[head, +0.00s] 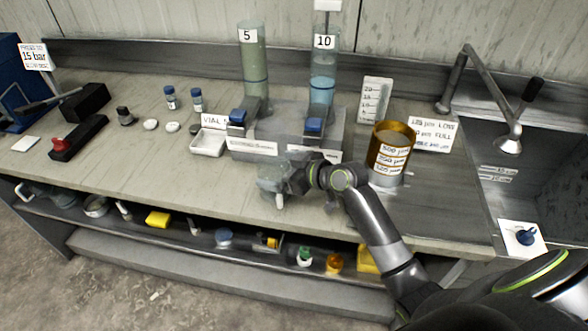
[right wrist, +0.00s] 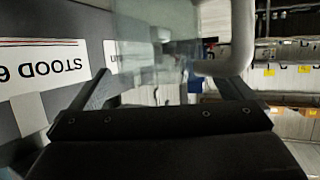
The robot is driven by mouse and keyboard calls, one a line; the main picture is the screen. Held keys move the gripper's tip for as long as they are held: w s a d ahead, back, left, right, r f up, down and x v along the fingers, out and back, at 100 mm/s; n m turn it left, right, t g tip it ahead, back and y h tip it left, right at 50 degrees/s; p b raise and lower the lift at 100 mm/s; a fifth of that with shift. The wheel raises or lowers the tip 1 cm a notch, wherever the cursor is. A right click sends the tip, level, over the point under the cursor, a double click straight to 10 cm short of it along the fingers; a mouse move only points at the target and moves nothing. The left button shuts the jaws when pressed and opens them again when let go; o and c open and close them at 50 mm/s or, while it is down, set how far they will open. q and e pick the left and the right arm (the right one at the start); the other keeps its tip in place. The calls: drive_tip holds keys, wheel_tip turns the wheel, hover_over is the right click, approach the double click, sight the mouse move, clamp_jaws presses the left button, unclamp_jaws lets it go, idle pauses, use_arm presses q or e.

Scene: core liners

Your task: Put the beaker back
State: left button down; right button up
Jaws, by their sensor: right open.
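A clear glass beaker (head: 272,178) with a pale handle is at the bench front, just before the grey two-cylinder stand (head: 262,130). I cannot tell whether it rests on the bench top. My right gripper (head: 293,180) is at the beaker's right side, with its jaws open. In the right wrist view the beaker (right wrist: 155,40) shows beyond and between the spread fingers (right wrist: 168,88), its handle (right wrist: 238,40) near the right finger. I cannot tell whether either finger touches it. My left gripper is not in view.
A tall cylinder marked 5 (head: 254,65) and one marked 10 (head: 322,85) rise from the stand. A gold-coloured can (head: 391,150) stands right of my wrist. A white tray (head: 208,143) lies left of the stand. A sink (head: 530,165) with a tap is at right.

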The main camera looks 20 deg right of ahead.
drive_tip(key=b+v, duration=0.2)
drive_tip(key=v, duration=1)
drive_tip(key=shift+d, duration=0.1)
